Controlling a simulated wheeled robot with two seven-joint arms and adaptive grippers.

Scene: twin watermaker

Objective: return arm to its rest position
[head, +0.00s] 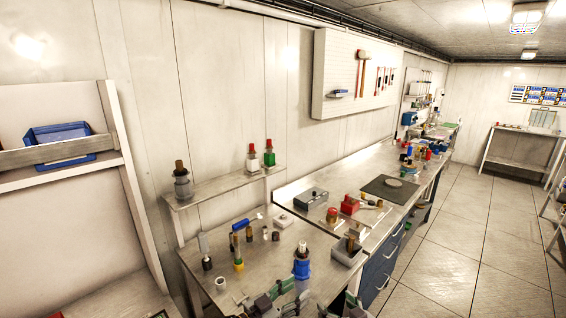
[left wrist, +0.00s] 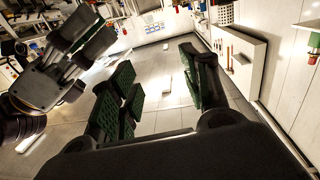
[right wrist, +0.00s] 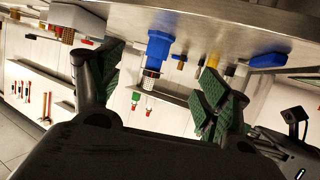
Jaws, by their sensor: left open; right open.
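My left gripper (head: 274,296) is at the bottom of the head view, in front of the near bench (head: 215,262). In the left wrist view its green-padded fingers (left wrist: 165,90) are spread with nothing between them. My other gripper (left wrist: 82,40) shows at the upper left there. In the right wrist view my right gripper's fingers (right wrist: 155,95) are wide apart and empty. The view is upside down, with a blue bottle (right wrist: 158,46) on the bench beyond them. Only small parts of that gripper may show at the head view's bottom edge.
The blue bottle (head: 301,266) stands on the near bench, close to my left gripper. A grey open box (head: 347,252) and several small bottles stand around it. A shelf (head: 222,186) is on the wall behind. Open floor (head: 465,235) lies to the right.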

